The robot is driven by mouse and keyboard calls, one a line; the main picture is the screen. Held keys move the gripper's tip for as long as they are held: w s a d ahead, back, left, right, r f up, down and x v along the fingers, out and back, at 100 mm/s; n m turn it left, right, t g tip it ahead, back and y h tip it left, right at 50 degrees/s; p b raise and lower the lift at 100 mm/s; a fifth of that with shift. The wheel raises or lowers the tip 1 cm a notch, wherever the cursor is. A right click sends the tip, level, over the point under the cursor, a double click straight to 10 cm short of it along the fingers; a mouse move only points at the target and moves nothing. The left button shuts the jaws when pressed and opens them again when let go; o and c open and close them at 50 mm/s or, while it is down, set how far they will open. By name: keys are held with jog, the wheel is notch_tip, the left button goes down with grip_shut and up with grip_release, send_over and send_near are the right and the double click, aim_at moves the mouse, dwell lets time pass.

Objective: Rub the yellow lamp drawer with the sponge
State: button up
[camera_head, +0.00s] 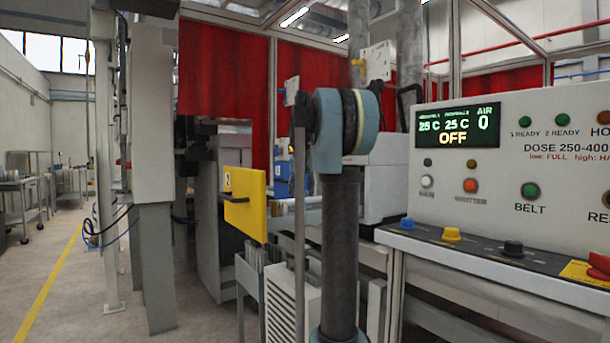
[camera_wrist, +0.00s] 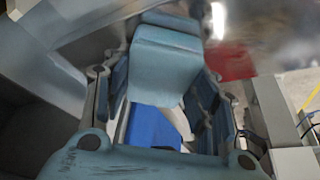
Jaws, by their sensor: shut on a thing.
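The yellow lamp drawer (camera_head: 246,196) shows in the head view, left of the middle. Its yellow front has a small number label and a dark handle bar, and it stands out from a grey machine. The drawer is not recognisable in the wrist view.
A control panel (camera_head: 530,160) with buttons and a display stands at the right. My arm rises in front of the machine at the middle. A bright blue surface (camera_wrist: 153,128) shows behind the fingers. Open floor (camera_head: 60,270) lies at the left.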

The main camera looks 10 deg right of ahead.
aim_at(304, 192)
jog(key=shift+w+d, duration=0.15)
jog(key=shift+d, duration=0.25)
jog(key=shift+w+d+r, duration=0.1)
jog(key=shift+d+r, duration=0.1)
jog(key=shift+d, duration=0.05)
notch_tip(304, 192, up, 2)
jog(key=shift+r, duration=0.1)
jog(key=shift+a+r, duration=0.1)
jog(key=shift+r, duration=2.6)
